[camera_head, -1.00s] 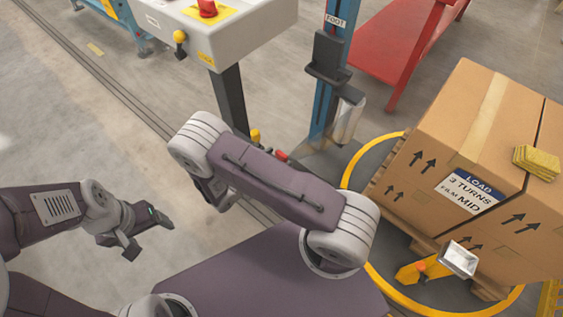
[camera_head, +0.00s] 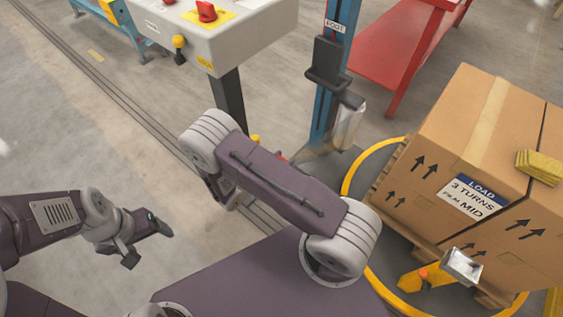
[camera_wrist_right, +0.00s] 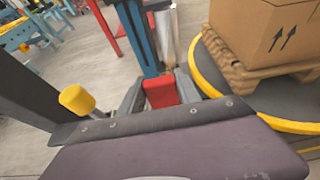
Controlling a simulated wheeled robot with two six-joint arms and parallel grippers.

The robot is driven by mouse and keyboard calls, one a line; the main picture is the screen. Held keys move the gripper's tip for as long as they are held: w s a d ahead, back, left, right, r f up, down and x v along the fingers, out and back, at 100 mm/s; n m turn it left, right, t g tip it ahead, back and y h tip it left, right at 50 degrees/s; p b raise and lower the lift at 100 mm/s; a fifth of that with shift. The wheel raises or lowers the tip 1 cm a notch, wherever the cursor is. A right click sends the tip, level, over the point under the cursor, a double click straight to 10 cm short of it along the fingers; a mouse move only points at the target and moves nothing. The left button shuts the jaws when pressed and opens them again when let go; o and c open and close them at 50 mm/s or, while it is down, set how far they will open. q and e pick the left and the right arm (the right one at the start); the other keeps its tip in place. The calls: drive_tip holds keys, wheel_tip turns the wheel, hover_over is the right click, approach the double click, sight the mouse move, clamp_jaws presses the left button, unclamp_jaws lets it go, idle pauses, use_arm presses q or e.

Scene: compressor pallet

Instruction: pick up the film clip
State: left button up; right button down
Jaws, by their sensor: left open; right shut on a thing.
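The film clip (camera_wrist_right: 161,94) appears as a red block in the right wrist view. My right gripper (camera_wrist_right: 158,84) is shut on it, with one grey finger on each side. In the head view my own arm link hides most of this gripper; only a little red shows past the link's edge. The upright film roll (camera_head: 348,127) hangs on the blue mast just beyond, and a faint tan strip seems to run from its foot toward my right gripper. My left gripper (camera_head: 146,240) is open and empty above bare floor at the left.
A cardboard box (camera_head: 440,150) stands on a pallet on the yellow-rimmed turntable (camera_head: 352,174) at the right. A grey control box (camera_head: 245,35) on a dark post is at the top. A yellow knob (camera_wrist_right: 76,99) is left of my right gripper. A red table (camera_head: 400,45) stands behind.

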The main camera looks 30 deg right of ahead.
drive_tip(key=r, duration=0.1)
drive_tip(key=r+p, duration=0.1)
drive_tip(key=r, duration=0.1)
drive_tip(key=r+p, duration=0.1)
drive_tip(key=shift+s+d+r, duration=0.2)
drive_tip(key=shift+s+r, duration=0.1)
drive_tip(key=shift+s, duration=0.1)
drive_tip(key=s+d+r+p, duration=0.3)
drive_tip(key=s+d+r, duration=0.2)
drive_tip(key=s, duration=0.4)
drive_tip(key=shift+s+r+p, duration=0.3)
drive_tip(key=shift+r+p, duration=0.1)
drive_tip(key=shift+r, duration=0.1)
